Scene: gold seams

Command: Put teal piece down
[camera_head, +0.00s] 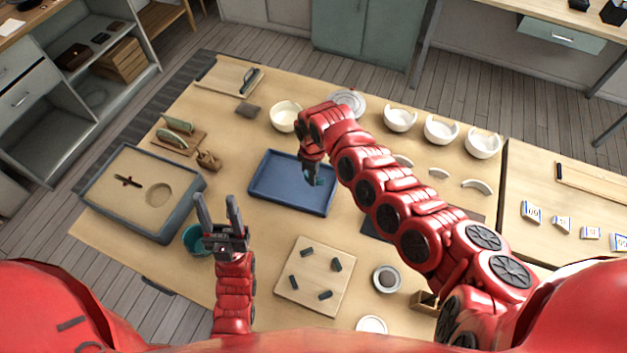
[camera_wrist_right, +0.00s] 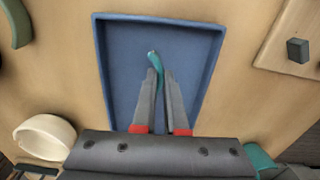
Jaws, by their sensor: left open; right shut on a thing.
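The teal piece (camera_wrist_right: 154,60) is a thin curved sliver between the fingertips of my right gripper (camera_wrist_right: 160,75), which is shut on it. In the head view my right gripper (camera_head: 312,180) is over the blue tray (camera_head: 268,205), with only a bit of teal showing at its tips. In the right wrist view the tray (camera_wrist_right: 205,28) lies behind the piece and looks otherwise empty. I cannot tell whether the piece touches the tray floor. My left gripper (camera_head: 218,205) is open and empty, left of the tray near a teal pot (camera_head: 195,240).
A wooden board (camera_head: 300,292) with several dark pegs lies in front of the tray. A cream bowl (camera_head: 285,116) stands behind it. White broken bowls (camera_head: 441,130) stand at the back right. A grey-rimmed sand box (camera_head: 120,215) sits at the left.

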